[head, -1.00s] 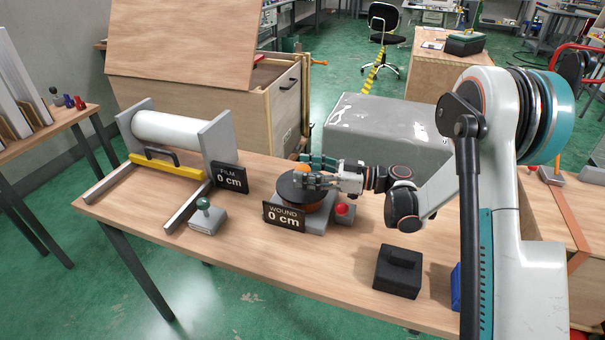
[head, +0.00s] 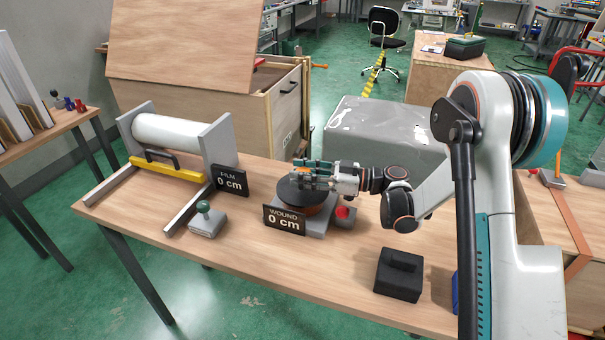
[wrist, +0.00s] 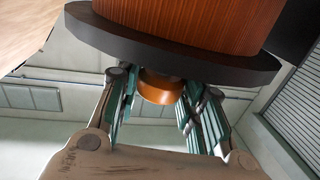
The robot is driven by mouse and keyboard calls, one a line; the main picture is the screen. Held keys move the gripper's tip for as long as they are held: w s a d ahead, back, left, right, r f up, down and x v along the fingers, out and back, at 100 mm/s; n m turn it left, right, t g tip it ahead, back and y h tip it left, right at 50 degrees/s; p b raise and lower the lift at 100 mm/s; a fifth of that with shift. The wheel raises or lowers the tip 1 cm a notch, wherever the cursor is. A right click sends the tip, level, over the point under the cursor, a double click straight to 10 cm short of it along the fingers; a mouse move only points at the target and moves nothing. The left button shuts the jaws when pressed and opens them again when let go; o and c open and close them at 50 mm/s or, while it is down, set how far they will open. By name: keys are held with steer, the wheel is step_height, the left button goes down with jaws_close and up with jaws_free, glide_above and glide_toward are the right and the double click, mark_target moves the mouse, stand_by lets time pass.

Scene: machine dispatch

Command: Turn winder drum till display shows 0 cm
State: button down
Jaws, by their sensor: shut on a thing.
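The winder drum (head: 317,209) stands on a grey base on the bench, with a dark disc on top and an orange-brown body. Its display (head: 284,220) reads WOUND 0 cm. My gripper (head: 309,174) is over the disc, shut on the orange knob that sticks up from it. In the wrist view the orange knob (wrist: 160,88) sits between the teal fingers of my gripper (wrist: 163,100), below the dark disc rim (wrist: 170,47) in that picture. In the head view the fingers mostly hide the knob.
A FILM display (head: 229,181) reads 0 cm by the white film roll (head: 168,134). A red button box (head: 345,215) is right of the drum. A green-knobbed box (head: 206,219) and a black block (head: 398,274) stand on the bench. The front middle is clear.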

steer(key=shift+d+n+g, duration=0.1)
steer(key=shift+n+g, duration=1.2)
steer(key=shift+g, duration=0.8)
steer(key=c, duration=1.1)
jaws_free()
steer(key=shift+d, duration=0.15)
steer(key=d, duration=1.1)
steer(key=shift+w+d, duration=0.35)
steer(key=shift+d, duration=0.05)
